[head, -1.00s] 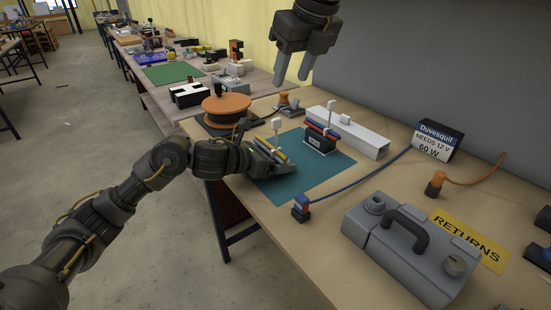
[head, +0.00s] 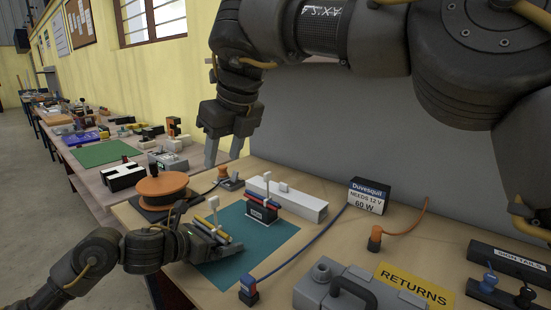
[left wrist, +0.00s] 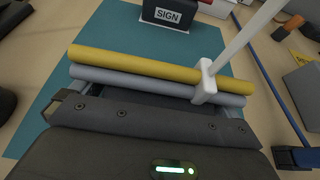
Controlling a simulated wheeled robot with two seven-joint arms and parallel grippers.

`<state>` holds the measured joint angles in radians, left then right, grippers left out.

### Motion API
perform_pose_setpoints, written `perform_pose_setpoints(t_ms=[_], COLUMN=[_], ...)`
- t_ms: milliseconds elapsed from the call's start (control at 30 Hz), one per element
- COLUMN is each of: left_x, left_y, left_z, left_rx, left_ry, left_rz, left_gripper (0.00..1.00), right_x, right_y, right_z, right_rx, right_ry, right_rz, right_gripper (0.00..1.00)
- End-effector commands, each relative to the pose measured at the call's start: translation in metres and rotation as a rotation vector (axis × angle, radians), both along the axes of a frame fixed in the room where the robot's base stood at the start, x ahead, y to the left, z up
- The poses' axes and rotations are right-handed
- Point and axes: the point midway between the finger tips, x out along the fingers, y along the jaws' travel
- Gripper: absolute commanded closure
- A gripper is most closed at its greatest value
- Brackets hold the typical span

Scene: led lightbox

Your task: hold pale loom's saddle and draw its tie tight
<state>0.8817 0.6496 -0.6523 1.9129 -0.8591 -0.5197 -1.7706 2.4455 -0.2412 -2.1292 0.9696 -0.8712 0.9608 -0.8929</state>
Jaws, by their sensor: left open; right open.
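A loom of one yellow and one grey cable (left wrist: 160,65) lies on the teal mat (head: 265,245), crossed by a white tie (left wrist: 207,85) whose tail stands up. In the head view the tie's tail shows as a white tag (head: 213,203). My left gripper (head: 215,240) is open, low at the mat's left side, with this loom just in front of it. The saddle under the cables is mostly hidden. A second loom, red and blue (head: 262,202), sits on a black block marked SIGN (head: 261,213) with its own white tie. My right gripper (head: 224,150) is open and empty, above and behind the looms.
An orange spool (head: 162,188) stands left of the mat. A long pale box (head: 300,205) lies behind the SIGN block. A blue cable (head: 300,253) crosses to the Duvesquil box (head: 369,197). A grey case (head: 335,290) and RETURNS label (head: 412,287) are front right.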

Motion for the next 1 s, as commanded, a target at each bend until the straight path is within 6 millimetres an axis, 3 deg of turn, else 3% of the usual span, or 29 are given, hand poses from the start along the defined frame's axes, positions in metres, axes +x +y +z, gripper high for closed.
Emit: perform_pose_setpoints(t_ms=[267,700,1000], left_x=[-0.008,-0.069,-0.085], left_y=[0.008,0.058,0.071], left_z=[0.005,0.037,0.046], left_rx=[0.001,0.002,0.001], left_ry=[-0.002,-0.002,0.001], left_rz=[0.001,0.002,0.001], left_gripper=[0.0,0.0,0.0], right_x=[0.0,0.0,0.0], right_y=[0.0,0.0,0.0], right_z=[0.0,0.0,0.0], right_rx=[0.0,0.0,0.0], right_ry=[0.0,0.0,0.0], right_rz=[0.0,0.0,0.0], right_gripper=[0.55,0.55,0.55])
